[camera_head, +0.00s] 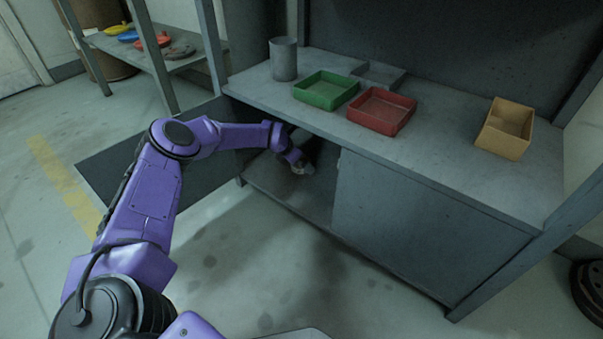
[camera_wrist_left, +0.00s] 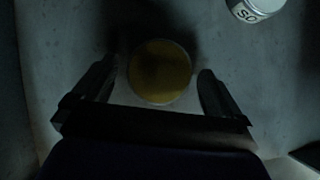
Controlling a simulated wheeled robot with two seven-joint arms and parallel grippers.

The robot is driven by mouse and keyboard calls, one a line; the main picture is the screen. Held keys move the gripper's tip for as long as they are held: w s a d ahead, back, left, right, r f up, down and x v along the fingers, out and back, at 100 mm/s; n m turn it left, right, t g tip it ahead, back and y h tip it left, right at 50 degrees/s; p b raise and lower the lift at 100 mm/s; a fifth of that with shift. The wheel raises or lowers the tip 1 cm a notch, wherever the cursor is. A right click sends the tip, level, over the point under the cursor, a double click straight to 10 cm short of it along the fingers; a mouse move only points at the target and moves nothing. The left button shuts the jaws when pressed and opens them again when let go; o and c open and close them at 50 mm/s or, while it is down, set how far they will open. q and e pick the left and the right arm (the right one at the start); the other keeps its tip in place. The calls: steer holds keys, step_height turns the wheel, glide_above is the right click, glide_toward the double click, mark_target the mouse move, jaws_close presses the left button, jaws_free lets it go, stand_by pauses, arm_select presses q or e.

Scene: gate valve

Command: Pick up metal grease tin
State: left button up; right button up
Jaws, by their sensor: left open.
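In the left wrist view a round tin (camera_wrist_left: 160,71) with a dark yellow top and thin pale rim lies between my left fingers; I take it for the grease tin. My left gripper (camera_wrist_left: 155,88) is open, with one finger on each side of the tin and small gaps visible. In the head view my left arm reaches into the open lower cabinet, where the gripper (camera_head: 301,166) shows small and dark; the tin cannot be made out there. My right gripper is not in view.
A pale tin with dark lettering (camera_wrist_left: 257,8) stands at the upper right of the wrist view. The bench top (camera_head: 440,140) above holds a grey cylinder (camera_head: 284,60), a green tray (camera_head: 326,89), a red tray (camera_head: 381,110) and a tan box (camera_head: 504,130). A cabinet panel (camera_head: 400,220) closes the right side.

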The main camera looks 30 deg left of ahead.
arm_select(q)
steer(key=shift+w, duration=0.1)
steer(key=shift+c, duration=0.3)
steer(key=c, duration=1.1)
